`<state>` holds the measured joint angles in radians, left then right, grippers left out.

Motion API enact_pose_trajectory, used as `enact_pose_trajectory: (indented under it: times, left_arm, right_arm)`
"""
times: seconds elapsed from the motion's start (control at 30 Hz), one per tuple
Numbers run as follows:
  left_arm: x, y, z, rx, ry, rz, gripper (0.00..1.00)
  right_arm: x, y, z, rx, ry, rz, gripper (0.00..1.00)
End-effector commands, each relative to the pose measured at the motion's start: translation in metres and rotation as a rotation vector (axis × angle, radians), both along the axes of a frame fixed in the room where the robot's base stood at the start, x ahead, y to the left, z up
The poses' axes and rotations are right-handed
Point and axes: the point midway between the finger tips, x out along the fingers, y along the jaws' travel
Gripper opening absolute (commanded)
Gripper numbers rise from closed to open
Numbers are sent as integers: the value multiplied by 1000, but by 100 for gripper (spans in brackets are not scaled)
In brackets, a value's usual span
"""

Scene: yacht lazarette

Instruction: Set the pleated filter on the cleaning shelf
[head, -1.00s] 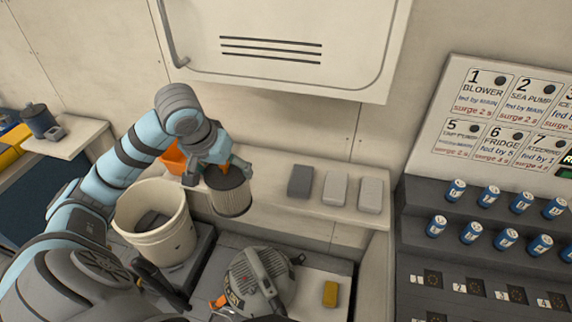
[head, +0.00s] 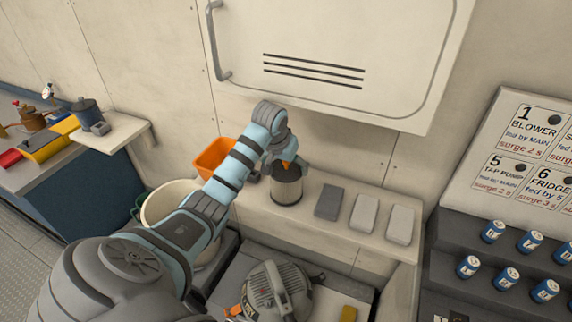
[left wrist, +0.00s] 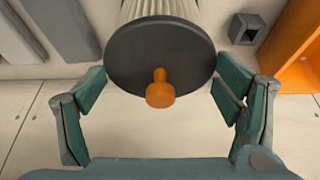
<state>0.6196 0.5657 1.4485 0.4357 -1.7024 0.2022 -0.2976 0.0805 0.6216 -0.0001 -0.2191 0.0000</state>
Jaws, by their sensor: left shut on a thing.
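The pleated filter (head: 287,187) is a cylinder with a dark end cap, upright at the cleaning shelf (head: 313,226), left of the grey blocks. In the left wrist view its round dark cap with an orange knob (left wrist: 160,90) faces me, and pale pleats (left wrist: 160,9) show beyond it. My left gripper (left wrist: 160,86) has its green-padded fingers at either side of the cap, shut on the filter. In the head view I cannot tell whether the filter's base touches the shelf. My right gripper is not in view.
Several grey blocks (head: 364,214) lie right of the filter on the shelf. An orange bin (head: 214,158) stands to its left. A white bucket (head: 165,205) and a grey machine (head: 276,290) are below. A vented locker door (head: 335,60) is above.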

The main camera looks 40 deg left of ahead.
Motion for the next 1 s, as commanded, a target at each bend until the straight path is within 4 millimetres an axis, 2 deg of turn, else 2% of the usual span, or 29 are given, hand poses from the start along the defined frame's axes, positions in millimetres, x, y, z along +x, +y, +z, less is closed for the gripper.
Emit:
enact_pose_trajectory:
  times: [0.3,0.33,0.43,0.8,0.87,1.0]
  left_arm:
    - [0,0,-3,0,-1,0,35]
    - [0,0,-3,-1,-1,0,85]
    - [0,0,-3,0,-2,0,100]
    - [0,0,0,1,-2,0,100]
    - [-1,0,6,2,-5,0,100]
    - [-12,-3,35,2,-7,-1,100]
  right_arm:
    - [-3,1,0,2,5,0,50]
    - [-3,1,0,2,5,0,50]
    - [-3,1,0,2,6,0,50]
    - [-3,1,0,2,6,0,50]
    - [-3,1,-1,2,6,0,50]
    - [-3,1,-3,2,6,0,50]
